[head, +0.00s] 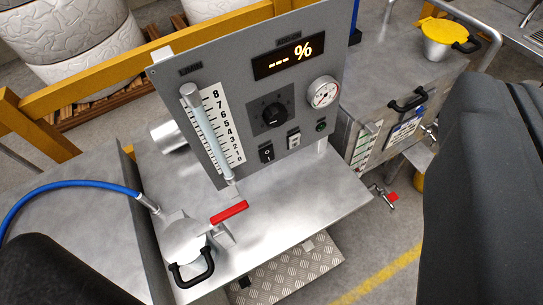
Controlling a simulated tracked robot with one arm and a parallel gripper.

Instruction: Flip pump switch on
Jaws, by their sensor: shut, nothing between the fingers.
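A grey control panel (232,60) stands tilted on a steel bench in the middle of the head view. Low on it is a black rocker switch (267,153), and to its right a smaller switch or socket with a light plate (294,139). The labels are too small to read, so I cannot tell which is the pump switch, nor its position. A small dark green lamp or button (321,126) sits at the right. My gripper's fingers do not show.
A sight tube with a numbered scale (213,125) runs down the panel's left; a round gauge (322,92) is at its right. In front stand a red-handled valve (230,211) and a lidded port (186,242) by a blue hose (70,184). A yellow rail (90,75) runs behind.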

